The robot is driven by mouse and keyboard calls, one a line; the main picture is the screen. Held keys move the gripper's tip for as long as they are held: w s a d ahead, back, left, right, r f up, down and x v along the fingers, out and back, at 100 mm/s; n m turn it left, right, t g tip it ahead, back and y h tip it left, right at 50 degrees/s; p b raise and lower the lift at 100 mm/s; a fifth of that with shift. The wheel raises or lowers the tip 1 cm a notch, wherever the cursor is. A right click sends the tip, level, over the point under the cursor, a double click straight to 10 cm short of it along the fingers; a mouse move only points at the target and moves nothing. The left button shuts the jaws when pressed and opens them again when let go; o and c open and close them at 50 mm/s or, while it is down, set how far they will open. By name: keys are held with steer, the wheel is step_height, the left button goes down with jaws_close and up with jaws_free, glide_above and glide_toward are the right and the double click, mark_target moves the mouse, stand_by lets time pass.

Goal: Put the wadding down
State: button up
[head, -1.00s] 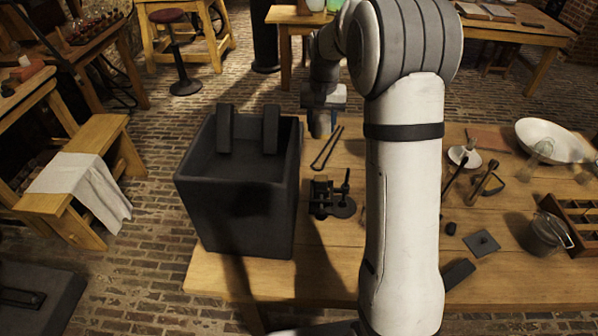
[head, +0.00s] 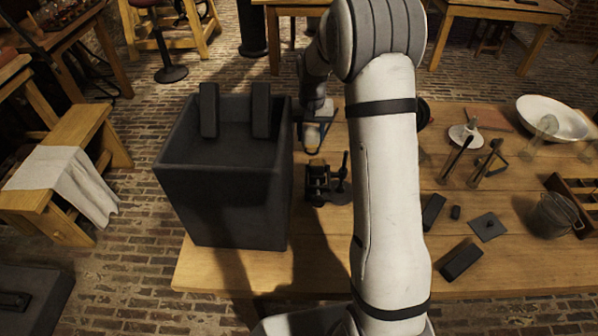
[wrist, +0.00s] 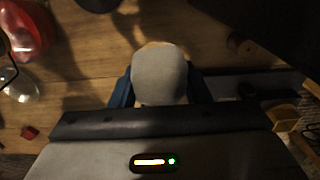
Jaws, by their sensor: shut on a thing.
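The wadding (wrist: 160,72) is a pale grey, rounded lump in the wrist view. It sits between the two blue fingers of my gripper (wrist: 160,95), which is shut on it. In the head view my gripper (head: 314,138) points down over the table (head: 320,255), just right of the black bin. I cannot tell whether the wadding touches the table top.
The black open bin (head: 222,205) stands close left of my gripper. A dark clamp-like device (head: 325,185) stands just in front of it. A white bowl (head: 552,118), a glass jar (head: 553,215) and dark blocks (head: 461,262) lie to the right. My arm hides the table's middle.

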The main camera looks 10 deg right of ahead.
step_height(320, 180, down, 10)
steer(key=shift+f+p, duration=0.2)
steer(key=shift+p, duration=0.4)
steer(key=shift+f, duration=0.2)
steer(key=o, duration=1)
steer(key=shift+r, duration=0.2)
